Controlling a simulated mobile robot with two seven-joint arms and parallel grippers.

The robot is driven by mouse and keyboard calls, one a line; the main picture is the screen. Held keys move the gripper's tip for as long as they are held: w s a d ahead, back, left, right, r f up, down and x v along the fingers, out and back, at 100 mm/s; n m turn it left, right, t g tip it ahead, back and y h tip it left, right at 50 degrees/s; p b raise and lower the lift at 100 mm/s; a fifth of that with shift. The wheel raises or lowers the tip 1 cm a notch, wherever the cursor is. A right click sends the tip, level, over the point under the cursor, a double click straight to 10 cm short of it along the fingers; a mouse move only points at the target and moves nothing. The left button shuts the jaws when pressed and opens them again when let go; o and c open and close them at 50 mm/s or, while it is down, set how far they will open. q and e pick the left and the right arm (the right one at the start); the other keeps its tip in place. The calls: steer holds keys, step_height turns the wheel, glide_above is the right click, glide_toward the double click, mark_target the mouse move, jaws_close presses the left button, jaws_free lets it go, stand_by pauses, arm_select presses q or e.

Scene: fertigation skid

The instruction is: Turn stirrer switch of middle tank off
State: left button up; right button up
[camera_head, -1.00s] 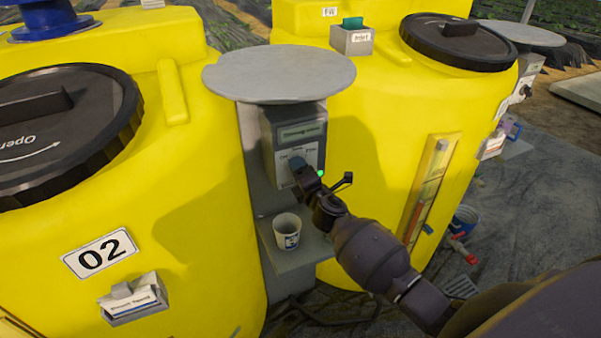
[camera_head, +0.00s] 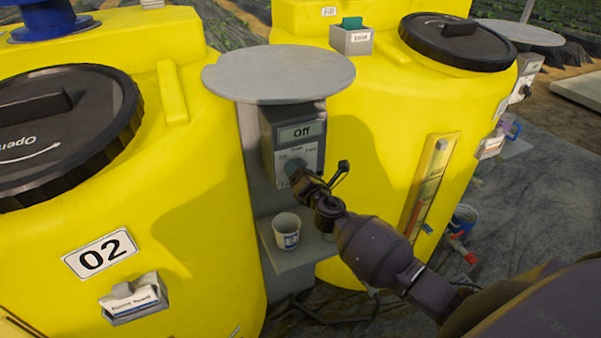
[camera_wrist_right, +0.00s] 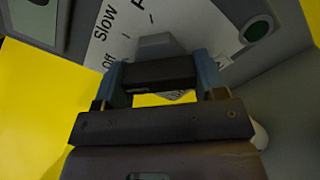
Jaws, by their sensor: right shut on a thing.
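The stirrer switch box (camera_head: 290,146) is a grey panel under a round grey plate, between two yellow tanks. Its display (camera_head: 302,132) reads "Off". My right gripper (camera_head: 298,177) is at the lower part of the panel, shut on the switch knob (camera_wrist_right: 156,45). In the right wrist view the fingers (camera_wrist_right: 160,82) sit either side of the grey knob, over a white label with "Off" and "Slow". The fingers hide most of the knob. My left gripper is not in view.
The round grey plate (camera_head: 279,74) overhangs the box. A white cup (camera_head: 286,231) stands on a small grey shelf (camera_head: 292,258) just below my right gripper. A gauge strip (camera_head: 431,190) runs down the right tank. A green indicator (camera_wrist_right: 257,30) sits beside the label.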

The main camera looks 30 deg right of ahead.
steer(key=o, duration=0.9)
steer(key=s, duration=1.1)
steer(key=shift+a, duration=0.25)
steer(key=shift+w, duration=0.1)
